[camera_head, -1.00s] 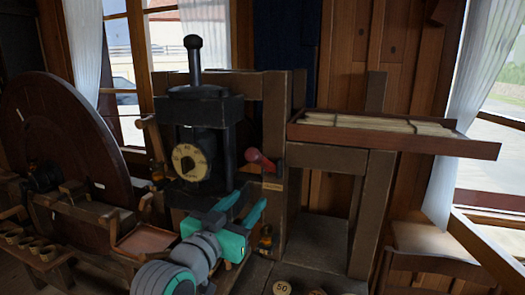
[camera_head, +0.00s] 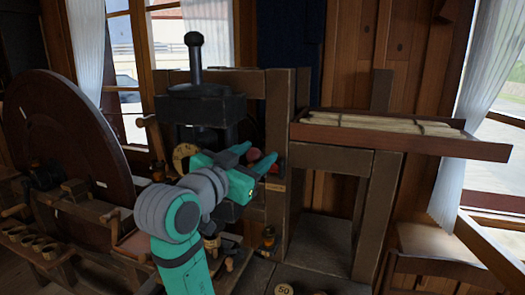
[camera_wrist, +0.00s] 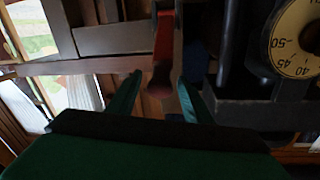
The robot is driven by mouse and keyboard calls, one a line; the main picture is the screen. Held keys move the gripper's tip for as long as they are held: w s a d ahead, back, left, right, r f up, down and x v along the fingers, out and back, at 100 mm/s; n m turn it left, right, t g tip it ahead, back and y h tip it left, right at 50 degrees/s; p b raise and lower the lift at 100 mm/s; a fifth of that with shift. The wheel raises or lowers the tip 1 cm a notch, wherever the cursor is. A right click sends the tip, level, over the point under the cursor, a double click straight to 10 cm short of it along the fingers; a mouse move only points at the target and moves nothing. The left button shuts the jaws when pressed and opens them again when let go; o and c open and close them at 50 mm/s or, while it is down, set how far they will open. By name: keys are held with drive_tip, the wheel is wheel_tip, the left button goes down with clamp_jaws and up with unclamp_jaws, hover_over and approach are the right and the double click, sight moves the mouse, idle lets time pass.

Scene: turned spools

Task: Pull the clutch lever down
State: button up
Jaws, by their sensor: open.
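The clutch lever (camera_head: 254,155), which I take to be the red-knobbed handle on the right side of the black machine, is mostly hidden behind my gripper in the head view. My gripper (camera_head: 258,154) is open, with its teal fingers reaching toward the knob. In the wrist view the red lever (camera_wrist: 162,58) comes in from the top, and its dark red end lies between the two fingertips of my gripper (camera_wrist: 160,80). A gap shows on both sides of it. I cannot tell the depth between fingertips and lever.
The black machine (camera_head: 205,106) has a top handle (camera_head: 194,58) and a yellow dial (camera_wrist: 298,40), partly covered by my arm in the head view. A wooden post (camera_head: 279,120) stands close right. A tray (camera_head: 410,143) of pale sticks sits at right, a large dark wheel (camera_head: 65,125) at left.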

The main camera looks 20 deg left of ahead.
drive_tip(key=shift+w+d, duration=0.15)
drive_tip(key=shift+w, duration=0.75)
drive_tip(key=shift+w+d, duration=0.15)
drive_tip(key=shift+w, duration=0.7)
